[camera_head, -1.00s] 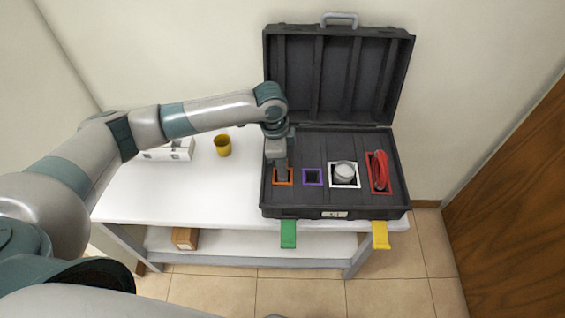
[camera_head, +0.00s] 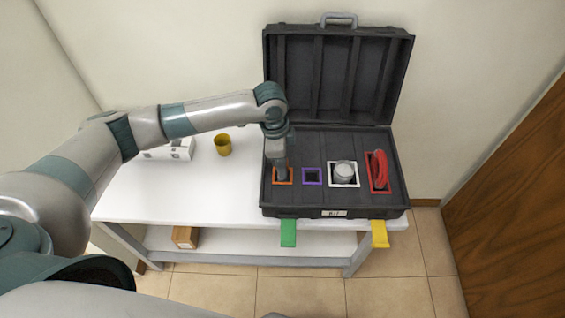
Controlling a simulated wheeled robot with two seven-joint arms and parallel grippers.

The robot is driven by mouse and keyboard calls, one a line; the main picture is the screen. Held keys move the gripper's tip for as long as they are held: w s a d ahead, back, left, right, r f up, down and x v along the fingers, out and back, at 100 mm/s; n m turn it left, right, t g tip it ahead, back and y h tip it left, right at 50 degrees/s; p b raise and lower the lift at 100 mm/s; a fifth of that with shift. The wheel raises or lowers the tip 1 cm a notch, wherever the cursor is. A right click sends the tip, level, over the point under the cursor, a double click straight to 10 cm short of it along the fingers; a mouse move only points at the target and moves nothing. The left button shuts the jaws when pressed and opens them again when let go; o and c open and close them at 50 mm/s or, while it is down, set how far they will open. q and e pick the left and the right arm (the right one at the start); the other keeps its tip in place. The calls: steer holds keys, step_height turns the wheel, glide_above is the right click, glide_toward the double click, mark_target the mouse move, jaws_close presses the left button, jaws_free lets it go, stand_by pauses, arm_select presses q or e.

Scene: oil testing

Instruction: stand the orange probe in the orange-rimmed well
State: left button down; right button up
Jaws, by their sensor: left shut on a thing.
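The orange-rimmed well (camera_head: 291,182) is the leftmost well in the open black case. My left gripper (camera_head: 281,174) points down directly over this well, with its tip at the rim. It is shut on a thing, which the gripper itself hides. I see no orange probe apart from the gripper, and I cannot tell how deep the held thing sits in the well. My right gripper is not in view.
The black case (camera_head: 335,211) stands on the white table (camera_head: 180,205), its lid raised.

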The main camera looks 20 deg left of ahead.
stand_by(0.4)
arm_select(q)
steer(key=shift+f, duration=0.6)
stand_by(0.5)
steer(key=c, duration=1.8)
jaws_free()
steer(key=shift+o, duration=0.2)
steer(key=shift+r, duration=0.15)
step_height(320, 180, up, 2)
steer(key=shift+a+p, duration=0.15)
steer(key=shift+p, duration=1.05)
steer(key=r+p, duration=0.6)
steer(key=shift+s+a+r+p, duration=0.1)
steer(key=shift+a+r+p, duration=0.05)
steer(key=shift+a+p, duration=0.2)
steer(key=shift+a+r+p, duration=0.15)
steer(key=shift+r+p, duration=0.35)
steer(key=shift+r, duration=0.7)
